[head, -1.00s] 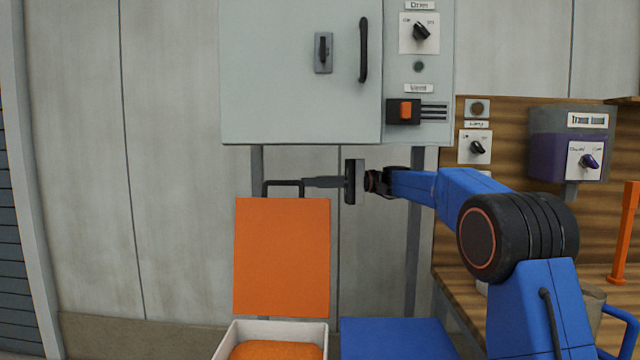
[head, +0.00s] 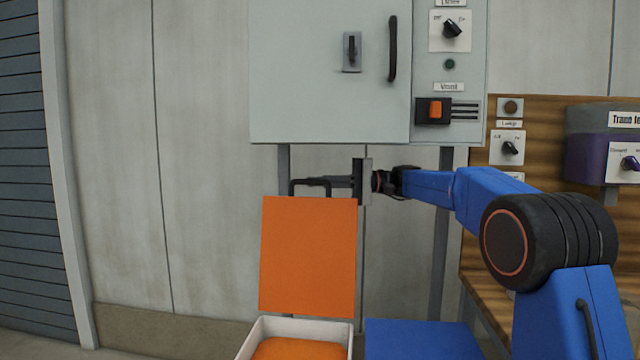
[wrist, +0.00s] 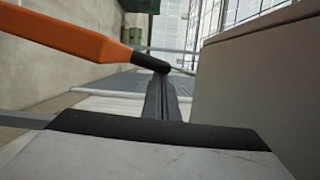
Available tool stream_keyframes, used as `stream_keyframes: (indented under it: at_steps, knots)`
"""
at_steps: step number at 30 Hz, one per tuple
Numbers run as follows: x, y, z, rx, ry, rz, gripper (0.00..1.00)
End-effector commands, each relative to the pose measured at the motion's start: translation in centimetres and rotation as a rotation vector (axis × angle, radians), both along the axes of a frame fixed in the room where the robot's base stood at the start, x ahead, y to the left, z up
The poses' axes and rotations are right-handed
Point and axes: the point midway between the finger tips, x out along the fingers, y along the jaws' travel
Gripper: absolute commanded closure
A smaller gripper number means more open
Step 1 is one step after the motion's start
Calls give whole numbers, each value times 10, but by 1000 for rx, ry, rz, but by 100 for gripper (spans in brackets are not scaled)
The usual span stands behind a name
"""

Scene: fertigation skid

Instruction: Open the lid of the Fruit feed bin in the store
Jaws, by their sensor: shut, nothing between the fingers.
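An orange lid (head: 308,258) stands raised, nearly upright, at the back of a white bin (head: 262,338) with orange contents. No label shows on this bin. A dark handle (head: 293,184) sticks up at the lid's top edge. My gripper (head: 308,182) is shut and points left at the height of this handle; I cannot tell whether they touch. In the wrist view the shut fingers (wrist: 163,88) reach to the dark handle (wrist: 148,62) beside the orange lid edge (wrist: 60,32).
A blue lid (head: 420,338) lies low to the right, below my arm. A grey cabinet (head: 320,80) with a handle and switches hangs just above. A wooden bench (head: 485,285) stands at right. A slatted shutter (head: 30,180) is at the far left.

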Motion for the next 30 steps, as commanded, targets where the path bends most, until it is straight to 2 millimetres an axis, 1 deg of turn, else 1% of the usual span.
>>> stream_keyframes:
  at_steps: [3, 9, 13, 18, 30]
  knots:
    - [-19, 2, 7, -4, -48, 1, 100]
    - [-50, 4, 14, -11, -141, 1, 100]
    - [-63, 5, 16, -14, -180, 1, 100]
    - [-68, 5, 15, -15, -198, 1, 100]
    - [-68, 5, 16, -15, -198, 1, 100]
